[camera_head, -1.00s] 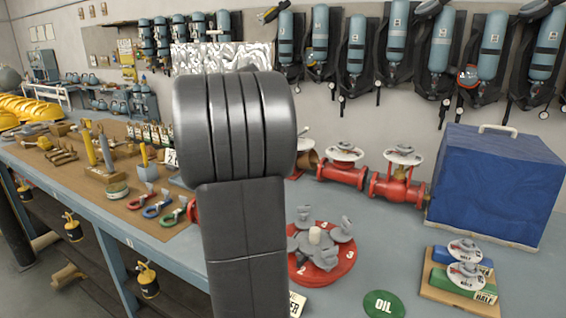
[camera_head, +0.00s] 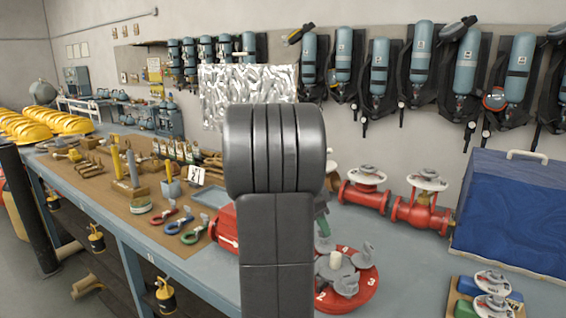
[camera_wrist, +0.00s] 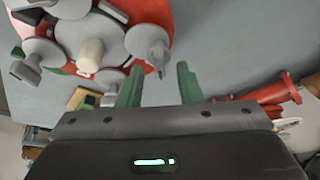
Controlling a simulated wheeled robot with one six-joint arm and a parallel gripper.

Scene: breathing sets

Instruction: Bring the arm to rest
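My arm (camera_head: 277,210) stands folded upright in the middle of the head view and hides part of the bench. My gripper (camera_wrist: 161,82) shows in the wrist view with two green fingers apart and nothing between them. In the head view it is mostly hidden behind the arm. The red round stand (camera_head: 362,292) with grey knobs and a pale centre peg is on the bench just right of the arm. It also shows at the upper left of the wrist view (camera_wrist: 155,12), near the fingers; I cannot tell the exact gap.
The blue bench (camera_head: 410,275) carries red pipe valves (camera_head: 420,212), a blue covered box (camera_head: 515,215) at right, and a brown mat (camera_head: 110,187) with tools at left. Yellow helmets (camera_head: 25,128) lie far left. Air cylinders (camera_head: 420,50) hang on the wall.

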